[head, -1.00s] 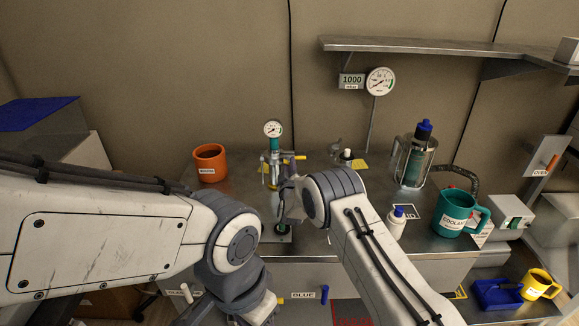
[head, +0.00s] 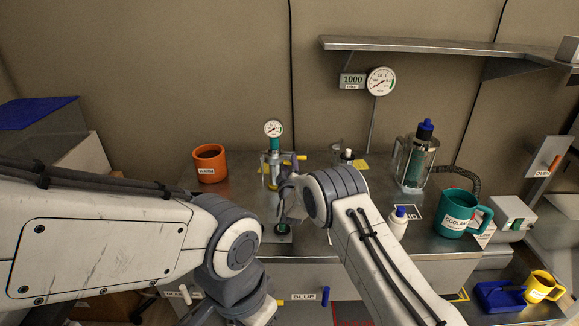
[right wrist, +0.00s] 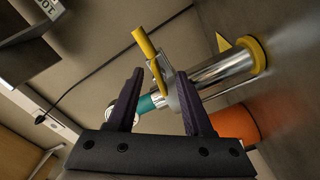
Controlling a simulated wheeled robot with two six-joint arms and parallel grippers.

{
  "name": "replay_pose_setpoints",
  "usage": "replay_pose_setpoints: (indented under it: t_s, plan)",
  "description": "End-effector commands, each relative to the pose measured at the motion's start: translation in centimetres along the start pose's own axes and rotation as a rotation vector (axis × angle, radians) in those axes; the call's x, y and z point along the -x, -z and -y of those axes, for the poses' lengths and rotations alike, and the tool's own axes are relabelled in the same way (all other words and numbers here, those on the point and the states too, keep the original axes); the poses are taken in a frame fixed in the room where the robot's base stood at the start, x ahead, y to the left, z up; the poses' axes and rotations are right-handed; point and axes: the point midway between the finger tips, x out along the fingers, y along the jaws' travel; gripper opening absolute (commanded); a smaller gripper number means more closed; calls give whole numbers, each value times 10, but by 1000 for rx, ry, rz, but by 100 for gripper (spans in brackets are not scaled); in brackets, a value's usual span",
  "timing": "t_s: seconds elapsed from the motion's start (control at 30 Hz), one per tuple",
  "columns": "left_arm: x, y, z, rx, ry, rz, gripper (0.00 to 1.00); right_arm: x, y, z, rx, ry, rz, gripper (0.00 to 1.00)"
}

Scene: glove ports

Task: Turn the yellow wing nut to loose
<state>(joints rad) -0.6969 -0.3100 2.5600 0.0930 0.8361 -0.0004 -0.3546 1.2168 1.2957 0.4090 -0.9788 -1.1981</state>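The yellow wing nut (right wrist: 151,60) shows in the right wrist view as a long yellow bar on a metal fitting, beside a teal and silver cylinder (right wrist: 222,78). In the head view a yellow part of it (head: 297,158) shows by the small gauge stand. My right gripper (right wrist: 158,74) is open, its two dark fingers apart. The lower end of the yellow bar lies between the fingertips in the picture; I cannot tell whether they touch it. In the head view my right gripper (head: 279,172) is partly hidden by its own wrist.
An orange mug (head: 209,164) stands left of the gauge stand, and behind it in the right wrist view (right wrist: 236,124). A glass jug (head: 415,163), a white bottle (head: 398,224) and a teal mug (head: 457,213) stand on the right of the bench. A shelf (head: 440,46) hangs above.

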Motion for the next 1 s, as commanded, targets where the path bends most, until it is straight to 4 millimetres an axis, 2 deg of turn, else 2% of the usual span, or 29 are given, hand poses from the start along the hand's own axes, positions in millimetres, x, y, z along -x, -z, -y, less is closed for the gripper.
replay_pose_setpoints:
  t_s: [0.27,0.7,0.83,1.0]
  plan:
    - [0,0,0,0,0,0,50,12,0,1,0,1,1,51]
    - [-4,0,0,0,0,0,50,84,0,1,1,3,1,51]
    - [-5,0,0,0,0,0,50,98,1,1,0,1,0,51]
    - [-6,0,0,0,0,0,50,105,0,0,0,0,0,51]
